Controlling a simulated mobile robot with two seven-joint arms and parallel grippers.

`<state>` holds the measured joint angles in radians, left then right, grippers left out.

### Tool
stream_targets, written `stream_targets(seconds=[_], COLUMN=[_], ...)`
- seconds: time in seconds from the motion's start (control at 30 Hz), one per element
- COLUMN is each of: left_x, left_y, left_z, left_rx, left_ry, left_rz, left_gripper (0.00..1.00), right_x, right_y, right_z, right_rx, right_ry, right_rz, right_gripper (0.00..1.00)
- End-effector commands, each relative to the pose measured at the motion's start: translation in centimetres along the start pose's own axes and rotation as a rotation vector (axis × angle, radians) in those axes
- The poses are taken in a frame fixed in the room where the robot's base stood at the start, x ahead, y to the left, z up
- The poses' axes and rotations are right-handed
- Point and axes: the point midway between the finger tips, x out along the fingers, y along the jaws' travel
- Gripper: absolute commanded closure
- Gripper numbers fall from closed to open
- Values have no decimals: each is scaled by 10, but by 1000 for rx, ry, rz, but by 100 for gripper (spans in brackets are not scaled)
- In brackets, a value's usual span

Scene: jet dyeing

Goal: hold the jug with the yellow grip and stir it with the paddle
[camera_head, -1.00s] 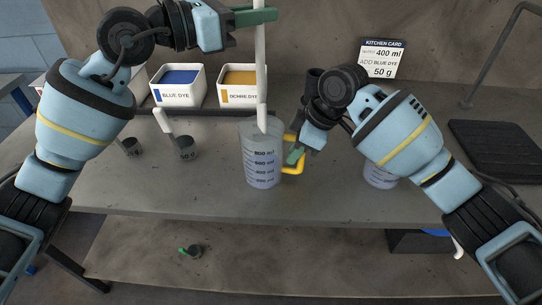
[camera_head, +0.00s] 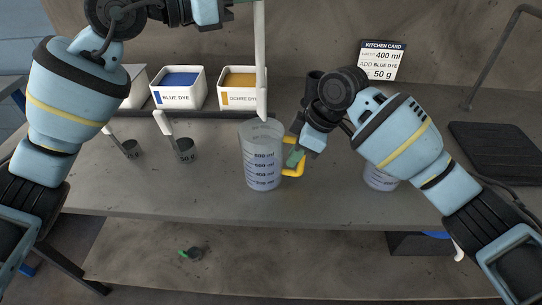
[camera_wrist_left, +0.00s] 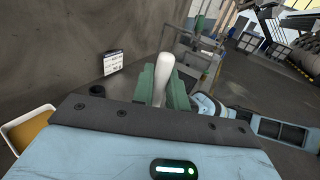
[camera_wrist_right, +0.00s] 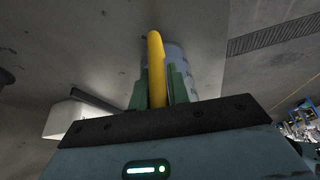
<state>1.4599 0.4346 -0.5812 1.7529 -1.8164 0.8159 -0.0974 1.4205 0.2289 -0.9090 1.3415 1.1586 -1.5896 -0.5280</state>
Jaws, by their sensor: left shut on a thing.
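The clear measuring jug (camera_head: 262,165) stands upright on the bench, with a yellow grip (camera_head: 293,169) on its right side. My right gripper (camera_head: 296,156) is at this grip. In the right wrist view its green fingers (camera_wrist_right: 158,92) flank the yellow grip (camera_wrist_right: 156,62) closely, with no clear gap. My left gripper (camera_wrist_left: 164,86) is shut on the white paddle (camera_wrist_left: 163,72). In the head view the paddle (camera_head: 260,60) hangs upright, its lower end at the height of the jug's far rim, over the mouth. The left fingers are mostly cut off by the top edge there.
Blue dye (camera_head: 178,88) and ochre dye (camera_head: 239,90) tubs stand behind. Two small dark cups with white handles (camera_head: 185,152) (camera_head: 131,150) are at left. Another jug (camera_head: 380,178) is partly hidden by my right arm. A kitchen card (camera_head: 382,60) stands at the back. The bench front is clear.

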Motion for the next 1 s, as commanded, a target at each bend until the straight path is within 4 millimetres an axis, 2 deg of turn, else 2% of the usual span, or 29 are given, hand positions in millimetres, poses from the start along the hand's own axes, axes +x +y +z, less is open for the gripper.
stream_targets(seconds=[0.03, 0.17, 0.43, 0.57, 0.67, 1.0], left_x=[0, 0, 0, 0, 0, 0], left_y=[0, 0, 0, 0, 0, 0], left_z=[0, 0, 0, 0, 0, 0], left_rx=[0, 0, 0, 0, 0, 0], left_ry=[0, 0, 0, 0, 0, 0], left_rz=[0, 0, 0, 0, 0, 0], left_gripper=[100, 100, 100, 100, 100, 100], right_x=[1, 0, -1, -9, -23, -89], right_y=[0, 0, 0, 0, 1, 1], right_z=[0, 0, 0, 0, 0, 0], right_rx=[1, 0, 0, 0, -1, 0], right_ry=[-1, 0, 0, 0, 3, 1], right_rz=[-1, -1, 0, 1, 2, 3], right_gripper=[76, 59, 59, 59, 59, 59])
